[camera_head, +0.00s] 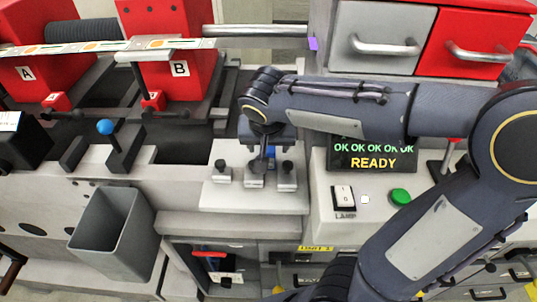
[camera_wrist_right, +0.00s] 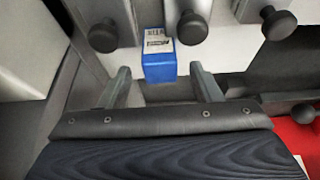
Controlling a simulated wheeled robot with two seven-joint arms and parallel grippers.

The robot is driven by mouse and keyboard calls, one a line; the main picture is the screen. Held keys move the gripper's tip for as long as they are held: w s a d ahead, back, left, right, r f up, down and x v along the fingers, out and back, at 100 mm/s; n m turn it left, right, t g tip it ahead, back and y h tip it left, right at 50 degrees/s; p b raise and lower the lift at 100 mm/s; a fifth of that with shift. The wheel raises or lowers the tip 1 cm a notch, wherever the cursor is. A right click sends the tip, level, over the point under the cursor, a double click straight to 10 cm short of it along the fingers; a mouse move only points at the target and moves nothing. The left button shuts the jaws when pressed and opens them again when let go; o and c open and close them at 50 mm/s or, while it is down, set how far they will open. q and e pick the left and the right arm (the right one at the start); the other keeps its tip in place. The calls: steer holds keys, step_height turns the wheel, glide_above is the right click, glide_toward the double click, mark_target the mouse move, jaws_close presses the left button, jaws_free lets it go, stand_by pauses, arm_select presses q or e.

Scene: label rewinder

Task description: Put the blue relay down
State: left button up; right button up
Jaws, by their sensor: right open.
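The blue relay (camera_wrist_right: 158,66) shows in the right wrist view, with a pale printed label on its upper part. It stands between the two fingers of my right gripper (camera_wrist_right: 160,78), with a visible gap on each side. The fingers are open and apart from it. In the head view my right gripper (camera_head: 266,150) is over the white block with dark knobs (camera_head: 255,198), and only a small bit of blue shows there. The gripper hides most of the relay in that view. I cannot tell what the relay rests on. My left gripper is not in view.
Dark knobs (camera_wrist_right: 190,28) on pale pieces stand close to the relay. A lit display (camera_head: 372,155) reads READY, beside a green button (camera_head: 400,196) and a lamp switch (camera_head: 343,198). A grey bin (camera_head: 112,232) hangs at the left front. Red blocks A and B (camera_head: 180,68) stand behind.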

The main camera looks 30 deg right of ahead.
steer(key=shift+x, duration=1)
steer(key=shift+r, duration=0.1)
steer(key=c, duration=1.2)
